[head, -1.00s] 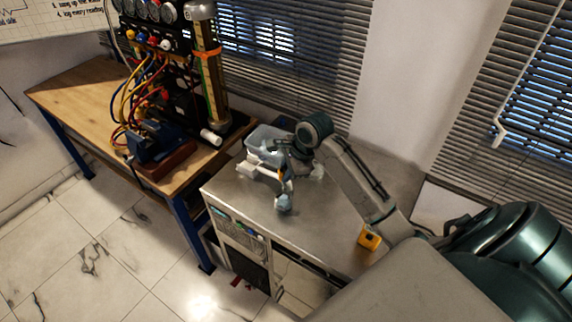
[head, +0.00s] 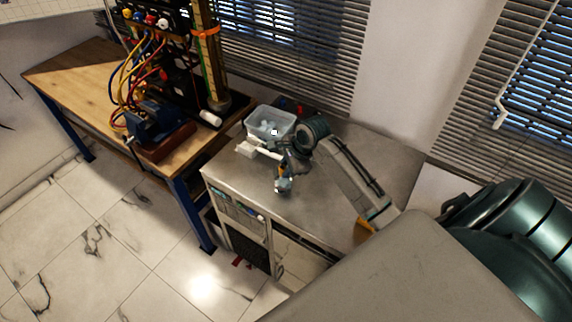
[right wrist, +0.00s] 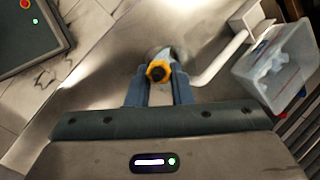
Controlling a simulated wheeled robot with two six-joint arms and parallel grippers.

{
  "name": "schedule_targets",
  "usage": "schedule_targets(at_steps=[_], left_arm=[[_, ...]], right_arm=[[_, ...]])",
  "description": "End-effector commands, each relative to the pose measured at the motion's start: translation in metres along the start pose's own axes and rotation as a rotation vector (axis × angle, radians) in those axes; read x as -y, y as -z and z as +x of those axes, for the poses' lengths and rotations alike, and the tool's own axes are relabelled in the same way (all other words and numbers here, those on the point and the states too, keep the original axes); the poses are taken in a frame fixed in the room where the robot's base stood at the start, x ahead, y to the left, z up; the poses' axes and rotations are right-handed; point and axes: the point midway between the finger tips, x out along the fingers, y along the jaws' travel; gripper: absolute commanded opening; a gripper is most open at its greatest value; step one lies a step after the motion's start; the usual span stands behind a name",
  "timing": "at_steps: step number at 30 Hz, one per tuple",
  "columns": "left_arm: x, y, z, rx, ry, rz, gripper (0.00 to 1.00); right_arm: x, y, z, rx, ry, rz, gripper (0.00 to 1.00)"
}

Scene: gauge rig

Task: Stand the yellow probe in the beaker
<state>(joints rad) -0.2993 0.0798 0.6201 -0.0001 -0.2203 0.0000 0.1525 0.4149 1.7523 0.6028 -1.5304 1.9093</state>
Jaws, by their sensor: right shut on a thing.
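My right gripper (head: 283,182) is over the front part of the grey cabinet top. It is shut on the yellow probe (right wrist: 157,72), which shows end-on as a yellow ring with a dark centre between the two fingers in the right wrist view. In the head view only a small bit of yellow shows at the fingers. A pale, glassy round shape just beyond the probe in the right wrist view may be the beaker (right wrist: 168,52). The probe hides part of it, and I cannot tell whether the probe is inside it or above it. My left gripper is not in view.
A clear bin (head: 268,123) with pale things in it stands at the back of the cabinet top (head: 225,172). A white bent rod with a block (head: 247,149) lies beside it. A yellow block (head: 364,229) is partly hidden by my arm. A wooden bench (head: 70,77) stands at left.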

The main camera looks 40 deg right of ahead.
Motion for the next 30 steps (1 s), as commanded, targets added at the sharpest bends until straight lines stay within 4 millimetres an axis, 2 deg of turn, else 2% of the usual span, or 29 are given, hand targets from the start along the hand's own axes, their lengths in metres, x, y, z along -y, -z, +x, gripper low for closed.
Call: schedule_targets(at_steps=[8, 9, 12, 23, 26, 30], left_arm=[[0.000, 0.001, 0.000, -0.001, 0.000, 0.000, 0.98], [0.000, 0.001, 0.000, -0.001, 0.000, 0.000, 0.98], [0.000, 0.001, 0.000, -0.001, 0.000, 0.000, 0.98], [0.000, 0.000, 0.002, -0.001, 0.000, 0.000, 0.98], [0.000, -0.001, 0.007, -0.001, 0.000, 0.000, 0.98], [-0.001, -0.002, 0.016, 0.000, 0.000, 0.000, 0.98]], right_arm=[[0.000, 0.000, 0.001, 0.000, 0.000, 0.000, 0.00], [0.000, 0.000, 0.001, 0.000, 0.000, 0.000, 0.27], [0.000, 0.000, 0.001, 0.000, 0.000, 0.000, 0.45], [0.000, 0.001, -0.004, 0.000, 0.000, 0.000, 0.45], [0.001, 0.002, -0.016, -0.002, 0.004, -0.002, 0.45], [0.001, 0.002, -0.044, -0.004, 0.005, -0.004, 0.45]])
